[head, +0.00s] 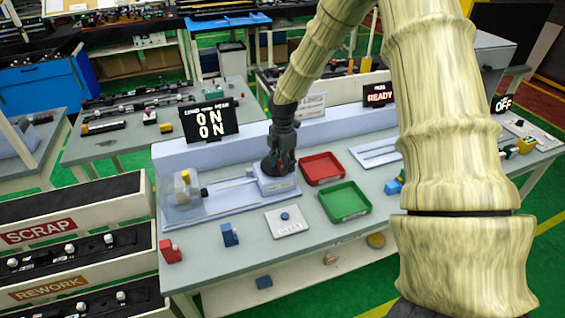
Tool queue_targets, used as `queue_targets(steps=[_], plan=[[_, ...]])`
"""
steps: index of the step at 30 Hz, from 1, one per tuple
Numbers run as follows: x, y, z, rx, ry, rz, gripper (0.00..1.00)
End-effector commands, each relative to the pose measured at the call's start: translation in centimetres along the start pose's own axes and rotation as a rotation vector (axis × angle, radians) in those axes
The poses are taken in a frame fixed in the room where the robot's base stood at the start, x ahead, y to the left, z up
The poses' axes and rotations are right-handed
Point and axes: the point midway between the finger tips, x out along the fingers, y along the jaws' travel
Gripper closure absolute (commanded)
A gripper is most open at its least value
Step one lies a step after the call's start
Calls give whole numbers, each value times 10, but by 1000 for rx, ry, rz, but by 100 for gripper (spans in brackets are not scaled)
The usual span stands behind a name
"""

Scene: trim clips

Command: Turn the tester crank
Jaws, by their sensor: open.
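The tester (277,184) is a pale blue-grey block near the middle of the bench, joined by a thin rod to a clear housing (184,200) at the left. My gripper (279,168) points down right over the block's top, its fingers open. A crank handle cannot be made out; my gripper covers the top of the block where one could be. I cannot tell whether the fingers touch anything there.
A red tray (322,169) and a green tray (345,203) stand right of the tester. A white plate with a blue button (286,217) lies in front. Red (170,252) and blue (230,235) clips stand at the front left. SCRAP and REWORK bins (88,230) flank the bench.

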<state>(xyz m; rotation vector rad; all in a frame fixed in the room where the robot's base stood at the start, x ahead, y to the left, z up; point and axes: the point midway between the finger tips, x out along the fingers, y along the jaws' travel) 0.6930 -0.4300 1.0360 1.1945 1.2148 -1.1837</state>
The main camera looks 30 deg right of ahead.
Motion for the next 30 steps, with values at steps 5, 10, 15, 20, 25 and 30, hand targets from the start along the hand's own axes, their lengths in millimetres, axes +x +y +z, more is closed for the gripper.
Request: queue_targets(steps=[5, 10, 15, 20, 25, 30], plan=[[2, 2, 0, -1, 0, -2, 65], [1, 2, 0, 0, 0, -1, 96], [1, 2, 0, 0, -1, -1, 100], [1, 2, 0, 3, -1, -1, 100], [1, 2, -2, 37, -1, -1, 100], [1, 4, -6, 124, -2, -1, 100]])
